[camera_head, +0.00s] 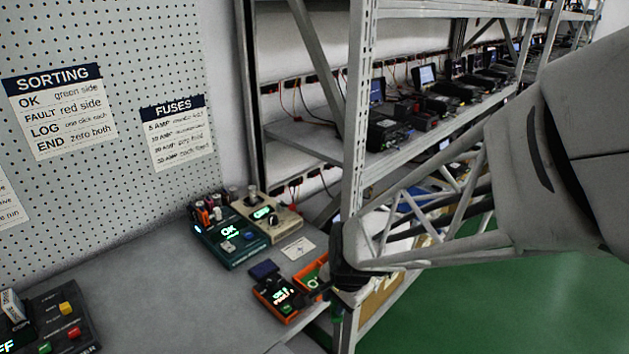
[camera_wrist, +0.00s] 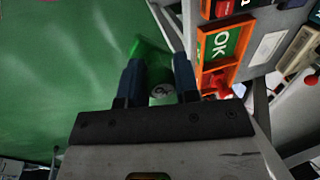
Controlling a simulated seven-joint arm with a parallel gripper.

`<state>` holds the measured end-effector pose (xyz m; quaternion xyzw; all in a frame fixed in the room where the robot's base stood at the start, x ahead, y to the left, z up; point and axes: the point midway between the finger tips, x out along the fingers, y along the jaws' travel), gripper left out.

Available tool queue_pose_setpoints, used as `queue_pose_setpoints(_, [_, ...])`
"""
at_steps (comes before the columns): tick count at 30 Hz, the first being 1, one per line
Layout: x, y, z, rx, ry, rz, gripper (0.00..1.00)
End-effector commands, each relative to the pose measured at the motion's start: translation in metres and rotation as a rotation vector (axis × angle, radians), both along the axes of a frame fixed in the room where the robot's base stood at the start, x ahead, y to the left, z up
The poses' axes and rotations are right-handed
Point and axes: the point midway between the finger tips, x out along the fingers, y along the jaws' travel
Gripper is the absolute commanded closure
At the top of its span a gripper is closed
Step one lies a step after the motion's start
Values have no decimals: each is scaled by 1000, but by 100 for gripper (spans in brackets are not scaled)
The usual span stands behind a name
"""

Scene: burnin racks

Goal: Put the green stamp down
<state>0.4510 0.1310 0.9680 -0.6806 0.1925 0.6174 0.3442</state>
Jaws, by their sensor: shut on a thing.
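The green stamp (camera_wrist: 161,91) is between the two blue fingers of my gripper (camera_wrist: 158,62) in the wrist view, and the fingers are shut on it. Green floor shows behind it there, so my gripper is out beyond the bench edge. In the head view my gripper (camera_head: 338,292) is small and dark at the bench's right edge, beside an orange tray (camera_head: 322,266).
A black and orange device (camera_head: 272,300) with a lit display sits left of the tray. A dark blue pad (camera_head: 264,269) lies behind it. A teal OK tester (camera_head: 232,245) and a beige tester (camera_head: 268,217) stand farther back. The grey bench (camera_head: 170,290) is clear at middle left.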

Motion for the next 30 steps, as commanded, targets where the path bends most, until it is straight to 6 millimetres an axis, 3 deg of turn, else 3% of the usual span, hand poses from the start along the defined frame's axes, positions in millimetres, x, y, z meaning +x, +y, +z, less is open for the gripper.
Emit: queue_pose_setpoints(30, [128,37,-13,0,0,0,86])
